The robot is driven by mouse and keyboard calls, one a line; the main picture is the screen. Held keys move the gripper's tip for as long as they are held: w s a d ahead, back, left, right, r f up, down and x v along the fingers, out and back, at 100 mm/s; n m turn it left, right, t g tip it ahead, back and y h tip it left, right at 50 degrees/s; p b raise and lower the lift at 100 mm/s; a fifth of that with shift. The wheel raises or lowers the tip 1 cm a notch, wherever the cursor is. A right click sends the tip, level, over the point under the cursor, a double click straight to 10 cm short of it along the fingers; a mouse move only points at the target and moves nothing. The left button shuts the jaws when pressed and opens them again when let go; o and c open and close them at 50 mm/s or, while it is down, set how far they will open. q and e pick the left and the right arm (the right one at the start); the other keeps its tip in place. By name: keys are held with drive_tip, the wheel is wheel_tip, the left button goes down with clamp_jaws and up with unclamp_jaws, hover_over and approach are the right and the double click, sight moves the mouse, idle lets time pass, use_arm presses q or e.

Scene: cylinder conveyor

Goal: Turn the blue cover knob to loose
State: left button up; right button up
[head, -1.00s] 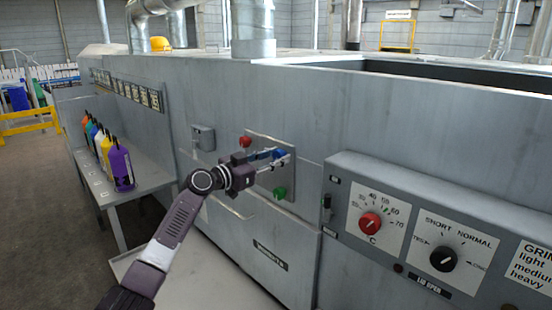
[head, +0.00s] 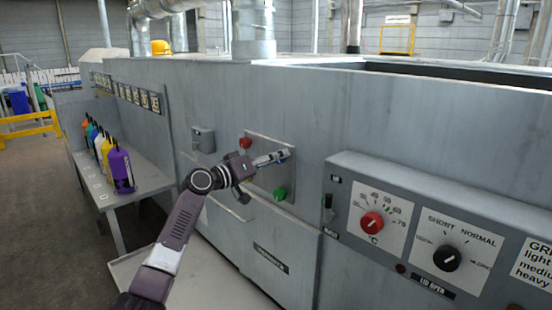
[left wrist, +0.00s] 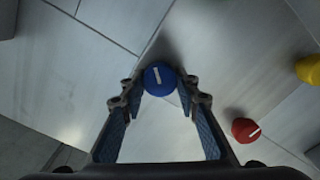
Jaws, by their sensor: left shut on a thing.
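The blue cover knob (left wrist: 160,78) is round with a white line, which looks nearly upright and slightly tilted in the left wrist view. My left gripper (left wrist: 159,92) has one finger on each side of it and is shut on it. In the head view my left gripper (head: 281,156) reaches the grey knob plate on the machine front, and its fingers mostly hide the blue knob. My right gripper is not in view.
A red knob (head: 245,143) and a green knob (head: 280,194) sit close by on the plate. The wrist view also shows a yellow knob (left wrist: 308,70). A control panel (head: 440,190) juts out at right. Bottles (head: 122,170) stand on a side table at left.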

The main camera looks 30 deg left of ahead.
use_arm(q)
drive_tip(key=shift+f+n+p, duration=0.2)
drive_tip(key=shift+n+p, duration=7.15)
drive_tip(key=shift+n, duration=4.65)
drive_tip(key=shift+f+n, duration=0.1)
drive_tip(key=shift+n, duration=0.2)
drive_tip(key=o, duration=1.2)
drive_tip(key=shift+c, duration=0.2)
drive_tip(key=v, duration=1.2)
